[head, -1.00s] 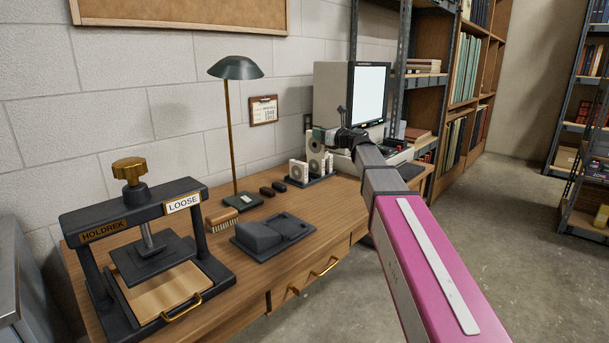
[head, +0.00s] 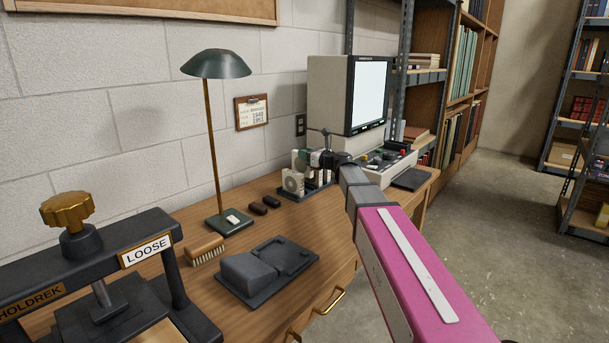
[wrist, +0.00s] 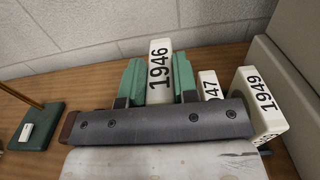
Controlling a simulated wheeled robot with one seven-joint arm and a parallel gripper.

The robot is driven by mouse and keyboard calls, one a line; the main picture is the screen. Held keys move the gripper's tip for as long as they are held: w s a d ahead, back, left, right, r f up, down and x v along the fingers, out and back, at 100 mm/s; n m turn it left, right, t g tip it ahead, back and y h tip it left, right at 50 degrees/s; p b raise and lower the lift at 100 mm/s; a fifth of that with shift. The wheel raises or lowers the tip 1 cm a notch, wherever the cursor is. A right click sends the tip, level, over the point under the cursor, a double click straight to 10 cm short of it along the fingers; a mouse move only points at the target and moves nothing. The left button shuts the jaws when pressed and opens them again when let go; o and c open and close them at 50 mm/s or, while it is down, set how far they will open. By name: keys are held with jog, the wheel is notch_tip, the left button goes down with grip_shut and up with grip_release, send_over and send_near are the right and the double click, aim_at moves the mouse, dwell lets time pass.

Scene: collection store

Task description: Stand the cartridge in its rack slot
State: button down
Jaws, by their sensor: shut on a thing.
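In the wrist view, my gripper (wrist: 159,68) has its two green fingers shut on a white cartridge (wrist: 159,60) marked 1946. White cartridges marked 47 (wrist: 209,86) and 1949 (wrist: 262,100) stand to its right, partly hidden by my gripper. In the head view, my gripper (head: 316,158) is over the dark rack (head: 291,196) at the back of the desk. A white cartridge with a round disc (head: 292,182) stands at the rack's left side. My gripper hides much of the rack. I cannot tell whether the held cartridge's foot is in a slot.
A monitor (head: 352,95) and a control console (head: 385,160) stand right of the rack. A green lamp (head: 216,64), a brush (head: 206,250), a dark tray (head: 300,257) and a press (head: 150,249) marked LOOSE are on the desk. Bare wood lies in front of the rack.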

aim_at(306, 168)
jog(key=shift+f, duration=3.15)
jog(key=c, duration=0.9)
grip_release()
jog(key=shift+f, duration=0.1)
jog(key=v, duration=1.2)
jog(key=shift+s, duration=0.1)
